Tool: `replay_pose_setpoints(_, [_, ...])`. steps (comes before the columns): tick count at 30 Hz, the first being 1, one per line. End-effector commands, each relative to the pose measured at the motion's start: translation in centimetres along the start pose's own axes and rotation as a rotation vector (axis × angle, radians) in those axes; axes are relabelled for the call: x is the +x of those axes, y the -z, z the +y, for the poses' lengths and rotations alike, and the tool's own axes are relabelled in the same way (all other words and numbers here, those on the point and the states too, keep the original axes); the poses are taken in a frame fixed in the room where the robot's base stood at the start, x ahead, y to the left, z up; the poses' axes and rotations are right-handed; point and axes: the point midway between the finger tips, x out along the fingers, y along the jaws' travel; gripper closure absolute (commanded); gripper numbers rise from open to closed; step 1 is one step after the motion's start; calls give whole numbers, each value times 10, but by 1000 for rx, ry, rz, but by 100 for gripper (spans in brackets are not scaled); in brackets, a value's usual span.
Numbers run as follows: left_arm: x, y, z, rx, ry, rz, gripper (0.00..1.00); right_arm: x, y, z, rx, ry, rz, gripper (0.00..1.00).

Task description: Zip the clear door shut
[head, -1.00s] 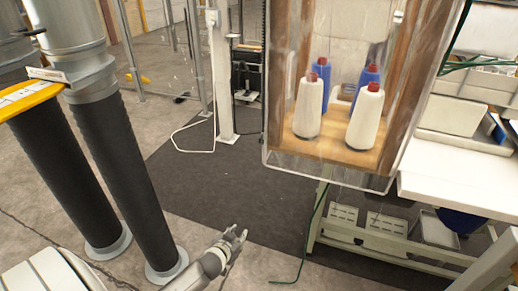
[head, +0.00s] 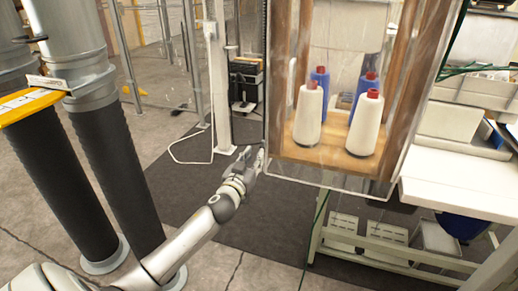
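The clear door (head: 345,175) is a see-through panel with a pale rim, hanging over the front of a wooden cabinet. A dark zipper line (head: 265,70) runs down its left edge towards the lower left corner. My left gripper (head: 254,156) is beside that lower left corner, with its fingers pointing up. Its two fingers look apart, and I see nothing between them. I cannot tell whether a finger touches the door's edge. No zipper pull can be made out. My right gripper is not in view.
Behind the door, white thread cones (head: 366,125) and blue ones (head: 319,77) stand on a wooden shelf (head: 330,152). A white table (head: 460,185) is at the right. Large black ducts (head: 112,165) stand at the left.

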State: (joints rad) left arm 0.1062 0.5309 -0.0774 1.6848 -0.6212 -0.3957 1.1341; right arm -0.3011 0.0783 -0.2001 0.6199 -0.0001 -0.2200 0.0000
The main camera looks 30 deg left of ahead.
Motion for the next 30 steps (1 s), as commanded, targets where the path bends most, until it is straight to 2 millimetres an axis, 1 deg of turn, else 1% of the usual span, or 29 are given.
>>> replay_pose_setpoints(1, [9,1,0,0,1,1,74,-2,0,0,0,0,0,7])
replay_pose_setpoints(6, [31,1,0,0,0,1,74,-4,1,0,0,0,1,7])
replay_pose_setpoints(12, [48,0,0,-1,0,0,74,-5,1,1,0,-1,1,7])
replay_pose_setpoints(17, [52,-1,0,0,-1,-1,74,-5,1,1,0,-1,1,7])
replay_pose_setpoints(24, [53,-1,0,0,-1,-1,74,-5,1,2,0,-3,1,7])
replay_pose_setpoints(25, [53,-1,0,0,-1,-1,75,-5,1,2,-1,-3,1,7])
replay_pose_setpoints(26, [53,-1,0,0,-1,-1,79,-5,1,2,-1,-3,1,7])
replay_pose_setpoints(30, [52,-1,0,0,0,-1,97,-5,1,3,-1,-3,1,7])
